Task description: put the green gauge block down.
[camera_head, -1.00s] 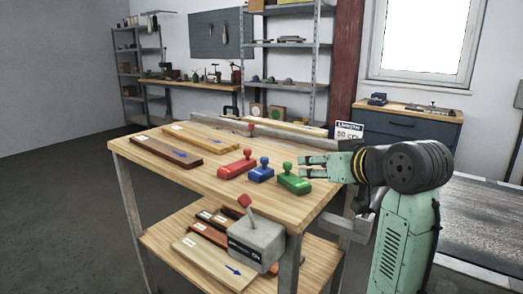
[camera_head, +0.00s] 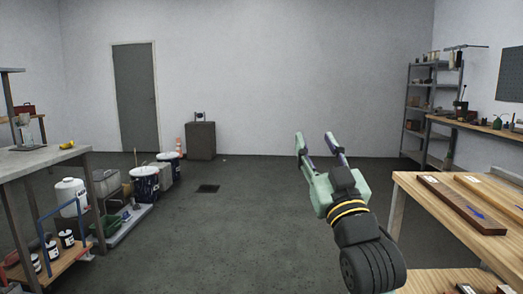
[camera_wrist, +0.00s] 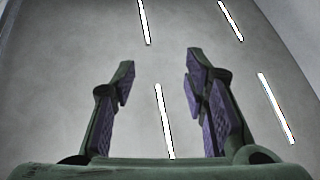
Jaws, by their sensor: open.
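My gripper (camera_head: 317,142) is raised in front of me in the head view, its two fingers apart and pointing up. Nothing is between them. In the wrist view my gripper (camera_wrist: 160,80) also shows open and empty, facing the ceiling with its bright light strips. The green gauge block is not visible in either view now. The wooden workbench (camera_head: 408,185) is only partly in view at the right edge. A dark brown board (camera_head: 455,202) and a lighter board lie on it.
A grey table (camera_head: 30,158) stands at the left, with paint buckets (camera_head: 145,184) and a low trolley (camera_head: 62,260) near it. A grey cabinet (camera_head: 200,140) stands by the back wall. The floor (camera_head: 240,235) between table and workbench is clear.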

